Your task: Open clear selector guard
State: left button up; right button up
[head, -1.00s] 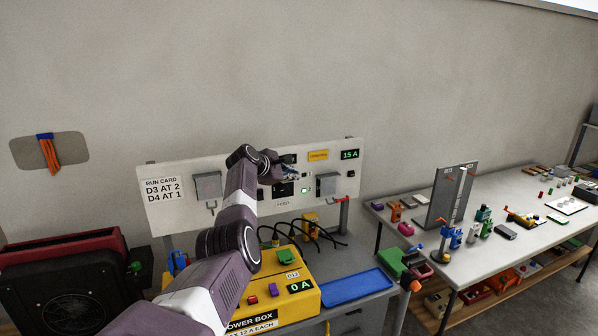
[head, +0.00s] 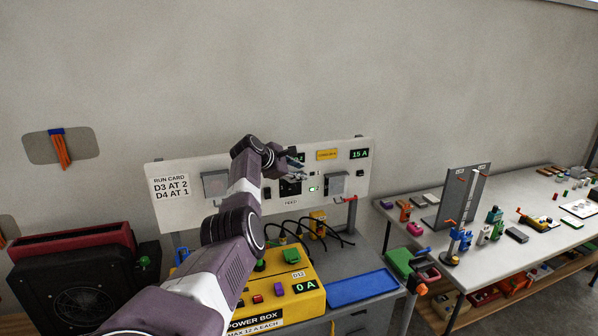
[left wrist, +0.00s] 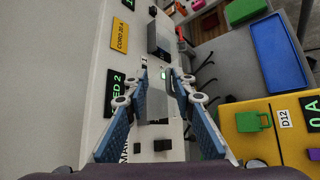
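The white panel (head: 165,222) stands upright against the wall with a black selector block (head: 290,187) in its middle. My left gripper (head: 296,166) is in front of the panel, just above that block. In the left wrist view my left gripper (left wrist: 158,78) has its two blue fingers apart, with nothing visibly pinched. A pale, see-through piece (left wrist: 153,111), which looks like the clear guard, shows between the fingers. I cannot tell whether a finger touches it or whether it is tilted. My right gripper is not in view.
Grey boxes (head: 337,183) sit on the panel on both sides of the selector. Below are a yellow power box (head: 298,302), black cables and a blue tray (head: 358,286). A cluttered table (head: 400,226) stands at right. A black-and-red machine (head: 75,245) is at left.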

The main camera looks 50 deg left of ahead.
pick_arm(q)
jog(key=v, duration=1.2)
dwell(0.5)
dwell(0.4)
